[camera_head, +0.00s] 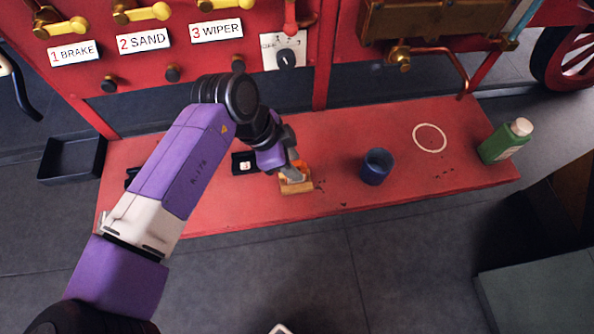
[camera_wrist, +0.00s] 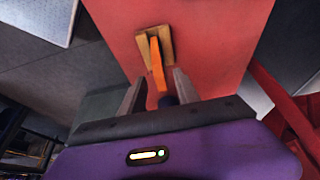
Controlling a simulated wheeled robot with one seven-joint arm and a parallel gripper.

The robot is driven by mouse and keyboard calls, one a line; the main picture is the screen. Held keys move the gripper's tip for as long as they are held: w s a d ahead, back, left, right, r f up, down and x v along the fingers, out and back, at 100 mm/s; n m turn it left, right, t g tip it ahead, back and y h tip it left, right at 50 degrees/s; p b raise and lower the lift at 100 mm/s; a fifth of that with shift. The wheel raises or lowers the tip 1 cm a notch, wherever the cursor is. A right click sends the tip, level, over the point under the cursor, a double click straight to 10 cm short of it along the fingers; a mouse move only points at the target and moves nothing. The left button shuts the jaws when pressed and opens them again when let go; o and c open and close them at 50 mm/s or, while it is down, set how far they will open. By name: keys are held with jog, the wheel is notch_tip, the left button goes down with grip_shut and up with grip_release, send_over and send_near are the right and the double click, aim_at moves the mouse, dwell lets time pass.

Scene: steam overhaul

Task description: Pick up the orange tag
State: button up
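The orange tag (camera_wrist: 158,65) stands up from a small wooden block (camera_wrist: 142,44) on the red bench. In the wrist view my gripper (camera_wrist: 158,84) is open, with one grey finger on each side of the tag's near end. I cannot tell whether either finger touches it. In the head view my gripper (camera_head: 292,172) is low over the wooden block (camera_head: 296,186), and the orange tag (camera_head: 301,166) is partly hidden behind it.
The red bench (camera_head: 345,150) also holds a blue cup (camera_head: 376,166), a white ring mark (camera_head: 430,138), a green bottle (camera_head: 504,142) and a small black holder (camera_head: 244,162). A black tray (camera_head: 72,160) is at the left. A red panel with labelled yellow levers (camera_head: 142,13) rises behind.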

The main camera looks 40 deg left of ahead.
jog(key=shift+p+x, duration=0.55)
jog(key=shift+x, duration=1.6)
jog(key=shift+w, duration=0.1)
grip_shut()
